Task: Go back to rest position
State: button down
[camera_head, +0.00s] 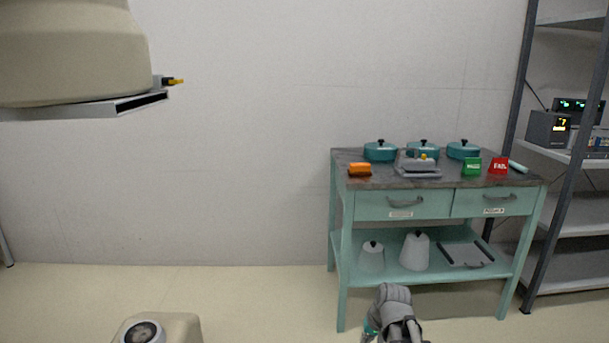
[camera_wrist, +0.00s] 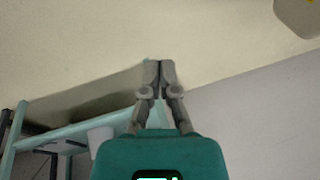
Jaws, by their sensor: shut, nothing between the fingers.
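My gripper (camera_wrist: 159,64) is shut and empty in the wrist view, with its two fingertips together and pale floor beyond them. In the head view my gripper shows only in part at the bottom edge, in front of the teal cart (camera_head: 342,250) and below its lower shelf. It appears apart from the cart and touches nothing that I can see. The cart's teal frame also shows at the left of the wrist view (camera_wrist: 95,128).
A metal rack (camera_head: 560,215) is right.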

jog(key=s+n+g+h, duration=0.1)
jog(key=s+g+h, duration=0.15)
jog(key=s, duration=0.65)
notch_tip(320, 180, up, 38)
jog(key=p, duration=3.8)
jog(key=shift+d+f, duration=0.15)
jog(key=shift+f, duration=0.1)
jog(key=shift+t, duration=0.25)
